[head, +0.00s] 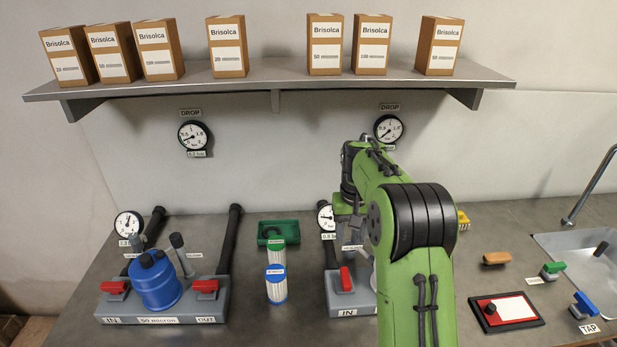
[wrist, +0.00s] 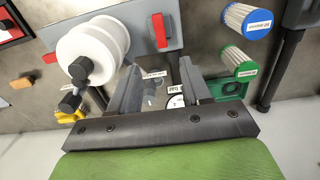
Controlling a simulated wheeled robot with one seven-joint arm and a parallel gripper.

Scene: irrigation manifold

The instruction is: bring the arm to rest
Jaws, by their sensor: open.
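My green arm reaches over the right manifold (head: 352,304) in the head view and covers much of it. My gripper (wrist: 160,88) shows in the wrist view with its two grey fingers apart and nothing between them. Beneath the fingers in the wrist view are the counter and a gauge. A white round part (wrist: 90,48) on the right manifold is left of the fingers.
The left manifold (head: 160,308) carries a blue housing (head: 156,280). Two filter cartridges, green-capped (head: 278,250) and blue-capped (head: 276,285), stand between manifolds near a green tray (head: 293,227). A shelf (head: 280,82) with several boxes is above. Sink (head: 590,250) at right.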

